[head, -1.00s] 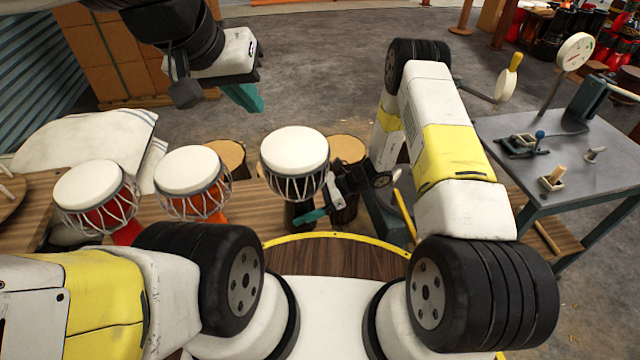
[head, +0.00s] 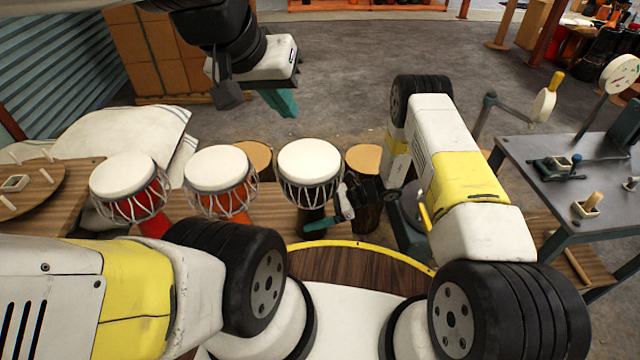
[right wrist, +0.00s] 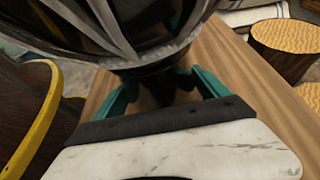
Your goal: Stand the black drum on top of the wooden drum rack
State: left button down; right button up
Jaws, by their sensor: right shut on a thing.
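The black drum (head: 308,185), with a white head and pale cords, is upright at the right of the row. A wooden plank (head: 270,212), seemingly the drum rack, runs beneath the drums. My right gripper (head: 325,218) is shut on the drum's narrow dark stem. In the right wrist view the teal fingers (right wrist: 165,92) lie either side of the stem, with the drum's bowl (right wrist: 150,30) above and plank below. The foot is hidden, so contact with the plank cannot be told. My left gripper (head: 281,102) hangs in the air at upper left, its finger gap unclear.
A red drum (head: 122,178) and an orange drum (head: 218,170) stand left of the black one. Wooden stumps (head: 364,158) are behind. A grey metal table (head: 535,185) with tools is at right. White sacks (head: 125,135) and a pegged round board (head: 35,195) are at left.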

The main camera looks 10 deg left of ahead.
jog(key=o, duration=1.9)
jog(key=shift+f, duration=0.1)
jog(key=shift+o, duration=0.2)
